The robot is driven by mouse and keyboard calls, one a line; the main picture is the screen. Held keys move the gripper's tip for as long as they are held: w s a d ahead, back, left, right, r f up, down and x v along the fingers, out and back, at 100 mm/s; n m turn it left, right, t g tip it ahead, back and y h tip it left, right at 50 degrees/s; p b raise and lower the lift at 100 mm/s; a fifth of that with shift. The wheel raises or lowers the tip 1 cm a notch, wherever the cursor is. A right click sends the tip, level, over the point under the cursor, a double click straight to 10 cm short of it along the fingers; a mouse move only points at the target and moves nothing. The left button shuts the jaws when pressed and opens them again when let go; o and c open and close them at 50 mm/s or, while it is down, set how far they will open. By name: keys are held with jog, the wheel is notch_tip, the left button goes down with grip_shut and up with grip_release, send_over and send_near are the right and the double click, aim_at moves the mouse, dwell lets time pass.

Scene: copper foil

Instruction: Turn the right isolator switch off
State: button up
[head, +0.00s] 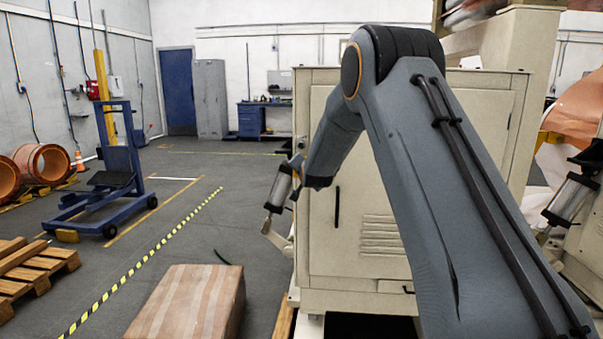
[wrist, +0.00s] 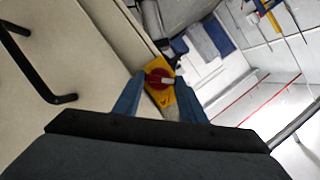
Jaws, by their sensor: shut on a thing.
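A red rotary isolator switch (wrist: 153,78) sits on a yellow plate (wrist: 160,97) in the wrist view. A white mark shows on its handle, which points to the right in that picture. My gripper (wrist: 160,84) has its two blue fingers on either side of the red handle and is shut on it. In the head view my gripper (head: 297,168) is at the left edge of the beige cabinet (head: 350,110). The switch cannot be made out in the head view. Only one isolator switch shows clearly.
The cabinet has a black door handle (head: 337,207) and vents. A pneumatic cylinder (head: 277,190) stands close below my gripper. A copper-coloured block (head: 190,302) lies in front. A blue lift trolley (head: 110,185) and wooden pallet (head: 30,268) stand at left.

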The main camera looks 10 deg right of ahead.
jog(key=o, duration=1.1)
jog(key=shift+c, duration=0.2)
jog(key=v, duration=0.7)
jog(key=shift+s, duration=0.4)
jog(key=shift+r, duration=0.1)
jog(key=s+f+n+g+p, duration=0.2)
jog(key=s+g, duration=0.3)
jog(key=s, duration=1.2)
jog(key=s+f+n+g+p, duration=0.3)
jog(key=s+n+g, duration=0.1)
jog(key=s, duration=1.4)
jog(key=s+f+n+g+p, duration=0.3)
jog(key=s+g, duration=0.2)
jog(key=s, duration=1.3)
jog(key=shift+s+a+n+g+y, duration=0.2)
jog(key=shift+a+n+g+y, duration=0.1)
jog(key=shift+a+g, duration=0.1)
